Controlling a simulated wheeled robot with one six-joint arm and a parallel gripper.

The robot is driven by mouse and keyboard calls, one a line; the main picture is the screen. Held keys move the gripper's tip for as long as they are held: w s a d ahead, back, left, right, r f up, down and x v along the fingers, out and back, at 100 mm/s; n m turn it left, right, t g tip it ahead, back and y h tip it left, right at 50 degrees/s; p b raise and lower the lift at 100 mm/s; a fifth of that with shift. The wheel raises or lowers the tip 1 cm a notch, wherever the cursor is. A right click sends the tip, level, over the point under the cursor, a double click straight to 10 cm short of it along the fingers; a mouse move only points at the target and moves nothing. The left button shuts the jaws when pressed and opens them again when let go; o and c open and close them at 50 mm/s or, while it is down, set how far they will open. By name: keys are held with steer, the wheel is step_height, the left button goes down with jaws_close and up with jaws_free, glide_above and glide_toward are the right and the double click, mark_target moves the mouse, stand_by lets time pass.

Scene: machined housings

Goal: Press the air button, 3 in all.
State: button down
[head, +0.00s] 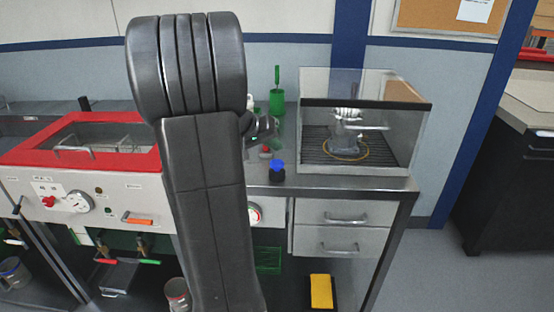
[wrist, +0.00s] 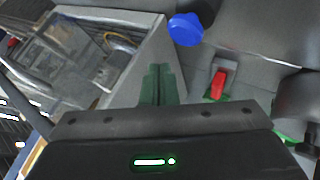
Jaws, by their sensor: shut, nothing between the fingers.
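No label marks the air button, so I cannot tell which control it is. A blue cap on a dark base (head: 277,171) stands on the counter left of the clear box; its blue top also shows in the wrist view (wrist: 186,29). A small red piece (head: 265,152) lies behind it, close to my gripper. In the wrist view a red block (wrist: 218,84) sits on a grey mount, right of the fingers. My gripper (head: 266,128) is partly hidden behind my arm in the head view. In the wrist view its dark green fingers (wrist: 158,84) are together and empty, apart from the blue cap.
A clear-walled box (head: 412,145) with a fixture inside stands at the counter's right. A green cup (head: 277,102) holding a green-handled tool stands behind. A red-framed cabinet (head: 30,158) is at left. Drawers (head: 345,215) sit under the counter (head: 300,186).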

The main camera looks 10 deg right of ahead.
steer(key=shift+r+p, duration=0.6)
steer(key=shift+r, duration=0.85)
stand_by(1.4)
